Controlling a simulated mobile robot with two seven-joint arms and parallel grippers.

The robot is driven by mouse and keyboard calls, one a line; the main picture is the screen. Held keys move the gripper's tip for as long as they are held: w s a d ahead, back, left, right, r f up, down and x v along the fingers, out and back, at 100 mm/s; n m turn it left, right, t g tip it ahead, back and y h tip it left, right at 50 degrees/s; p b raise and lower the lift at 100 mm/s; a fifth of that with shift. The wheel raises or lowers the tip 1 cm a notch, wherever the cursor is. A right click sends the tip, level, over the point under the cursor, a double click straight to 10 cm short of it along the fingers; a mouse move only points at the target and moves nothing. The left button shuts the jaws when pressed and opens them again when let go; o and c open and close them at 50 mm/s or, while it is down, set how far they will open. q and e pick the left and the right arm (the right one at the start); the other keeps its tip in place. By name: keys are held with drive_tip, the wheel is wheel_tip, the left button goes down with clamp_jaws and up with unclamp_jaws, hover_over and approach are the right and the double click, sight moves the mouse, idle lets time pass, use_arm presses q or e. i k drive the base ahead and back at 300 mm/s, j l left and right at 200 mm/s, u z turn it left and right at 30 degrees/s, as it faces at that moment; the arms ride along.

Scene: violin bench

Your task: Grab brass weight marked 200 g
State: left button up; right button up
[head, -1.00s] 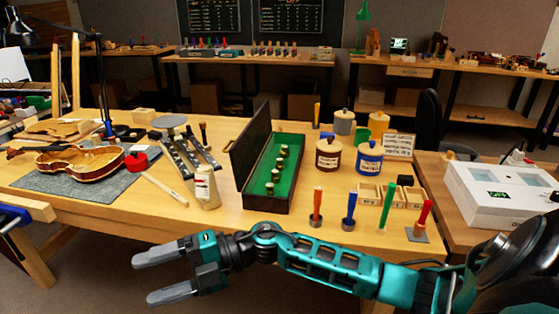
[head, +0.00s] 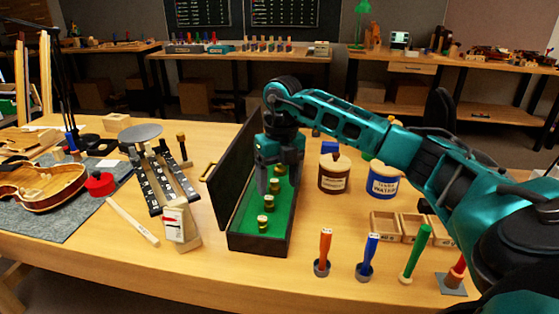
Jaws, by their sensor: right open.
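Several small brass weights stand in a row in the green-lined compartment of an open dark box (head: 262,245). The nearest brass weight (head: 262,223) and the one behind it (head: 269,202) show clearly. Others farther back are partly hidden by my right gripper. Any 200 g marking is too small to read. My right gripper (head: 270,184) is open and points down over the back half of the box, close to the rear weights. I cannot tell whether its fingers touch or surround a weight. My left gripper is not in view.
The box's raised lid (head: 232,175) stands along its left side. A brown jar (head: 334,174) and a blue-labelled jar (head: 384,182) stand to the right. Several coloured-handled tools, including a blue one (head: 368,255), stand front right. A violin body (head: 40,187) lies at left.

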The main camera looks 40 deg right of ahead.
sight(280, 170)
drive_tip(key=i+l, duration=0.65)
drive_tip(key=l, duration=0.15)
